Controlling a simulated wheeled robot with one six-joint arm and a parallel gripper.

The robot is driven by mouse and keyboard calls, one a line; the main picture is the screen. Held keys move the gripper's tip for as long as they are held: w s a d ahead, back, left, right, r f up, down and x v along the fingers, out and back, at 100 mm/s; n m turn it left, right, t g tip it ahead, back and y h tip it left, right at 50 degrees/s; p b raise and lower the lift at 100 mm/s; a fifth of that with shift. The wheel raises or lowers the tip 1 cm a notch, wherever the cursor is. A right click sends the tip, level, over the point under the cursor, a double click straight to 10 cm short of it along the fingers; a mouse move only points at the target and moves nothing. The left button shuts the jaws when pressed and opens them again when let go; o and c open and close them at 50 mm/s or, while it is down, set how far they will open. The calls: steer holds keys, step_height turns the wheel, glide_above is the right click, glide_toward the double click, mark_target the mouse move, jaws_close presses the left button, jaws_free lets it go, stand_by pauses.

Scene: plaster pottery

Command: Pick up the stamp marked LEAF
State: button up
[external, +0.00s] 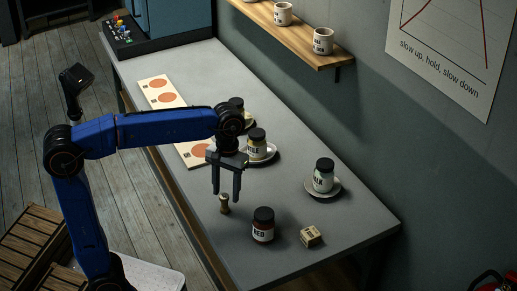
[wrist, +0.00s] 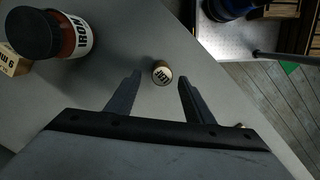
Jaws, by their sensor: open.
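A small stamp (external: 224,204) with a wooden handle stands upright on the grey table near its front edge. In the wrist view its round, pale top (wrist: 162,73) carries dark lettering that is too small to read surely. My gripper (external: 226,195) is open and points down just above the stamp. In the wrist view the two fingers of my gripper (wrist: 160,76) lie on either side of the stamp top, with a gap to each. Whether the fingertips reach down beside the stamp I cannot tell.
A dark-lidded red jar (external: 263,225) stands close to the right of the stamp, with a small lettered block (external: 310,236) beyond it. Jars on saucers (external: 323,176) stand further back. A board with orange discs (external: 160,88) lies at the left.

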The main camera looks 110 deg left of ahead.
mark_target(224, 196)
steer(key=shift+s+d+f, duration=0.1)
steer(key=shift+d+f, duration=0.05)
steer(key=shift+f, duration=0.7)
steer(key=shift+s+d+f, duration=0.1)
steer(key=shift+d+f, duration=0.1)
steer(key=shift+f, duration=0.6)
steer(key=shift+d+f, duration=0.15)
steer(key=shift+f, duration=0.7)
steer(key=c, duration=1.1)
